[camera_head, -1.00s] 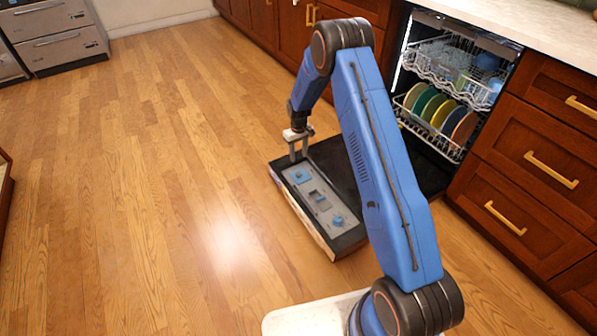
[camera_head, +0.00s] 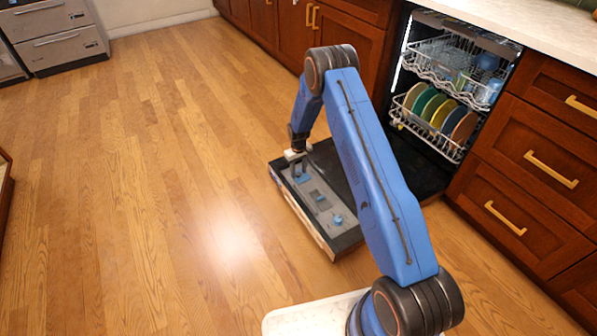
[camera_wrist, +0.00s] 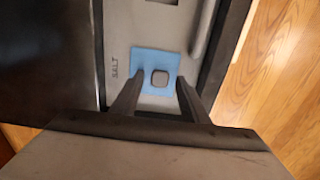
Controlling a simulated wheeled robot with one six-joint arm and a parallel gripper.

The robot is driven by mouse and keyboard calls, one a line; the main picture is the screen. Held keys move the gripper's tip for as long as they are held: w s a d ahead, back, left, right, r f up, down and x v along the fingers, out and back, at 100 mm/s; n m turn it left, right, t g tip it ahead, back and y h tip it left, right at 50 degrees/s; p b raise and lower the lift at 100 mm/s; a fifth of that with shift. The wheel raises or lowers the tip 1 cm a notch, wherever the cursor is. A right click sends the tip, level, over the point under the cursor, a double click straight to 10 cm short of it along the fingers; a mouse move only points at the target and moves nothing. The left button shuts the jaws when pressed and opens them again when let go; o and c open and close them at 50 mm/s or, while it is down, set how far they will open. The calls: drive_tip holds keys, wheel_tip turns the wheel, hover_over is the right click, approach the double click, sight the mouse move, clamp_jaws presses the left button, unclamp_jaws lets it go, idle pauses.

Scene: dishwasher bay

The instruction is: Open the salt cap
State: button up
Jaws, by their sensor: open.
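The salt cap (camera_wrist: 159,78) is a grey knob on a light blue square plate (camera_wrist: 145,60), set in the grey panel of the dishwasher door. The word SALT is printed beside it in the wrist view. My gripper (camera_wrist: 158,84) is open, with one finger on each side of the knob. I cannot tell whether the fingers touch it. In the head view my gripper (camera_head: 300,172) is low over the far end of the panel and hides most of the blue plate.
The dishwasher door (camera_head: 334,243) lies open and low over the wooden floor. Behind it, the lower rack (camera_head: 425,133) holds several coloured plates. Drawers (camera_head: 540,165) with brass handles stand to the right. The floor (camera_head: 150,200) on the left is clear.

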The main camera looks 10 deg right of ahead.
sight(300, 173)
clamp_jaws()
drive_tip(key=shift+d, duration=0.1)
drive_tip(key=shift+w+d+r+g+y, duration=0.15)
drive_tip(key=shift+d+r+g+y, duration=0.2)
drive_tip(key=shift+y, duration=0.35)
drive_tip(key=shift+w+d+r+g+y, duration=0.15)
drive_tip(key=shift+d+r+y, duration=0.2)
drive_tip(key=shift+y, duration=0.35)
drive_tip(key=y, duration=0.1)
drive_tip(key=d+y, duration=0.1)
drive_tip(key=d+g+y, duration=0.1)
drive_tip(key=y, duration=0.1)
drive_tip(key=shift+w+d+r, duration=0.25)
drive_tip(key=shift+w+r, duration=0.1)
drive_tip(key=shift+r, duration=0.05)
drive_tip(key=d+y, duration=0.1)
drive_tip(key=d+g+y, duration=0.1)
drive_tip(key=y, duration=0.1)
drive_tip(key=shift+w, duration=0.35)
drive_tip(key=shift+w+d+f+g+y, duration=0.15)
drive_tip(key=shift+d+g+y, duration=0.25)
drive_tip(key=shift+y, duration=0.45)
drive_tip(key=shift+w+d+r+g+y, duration=0.1)
drive_tip(key=shift+d+g+y, duration=0.1)
drive_tip(key=shift+d+y, duration=0.5)
drive_tip(key=shift+a+y, duration=0.15)
drive_tip(key=shift+y, duration=0.2)
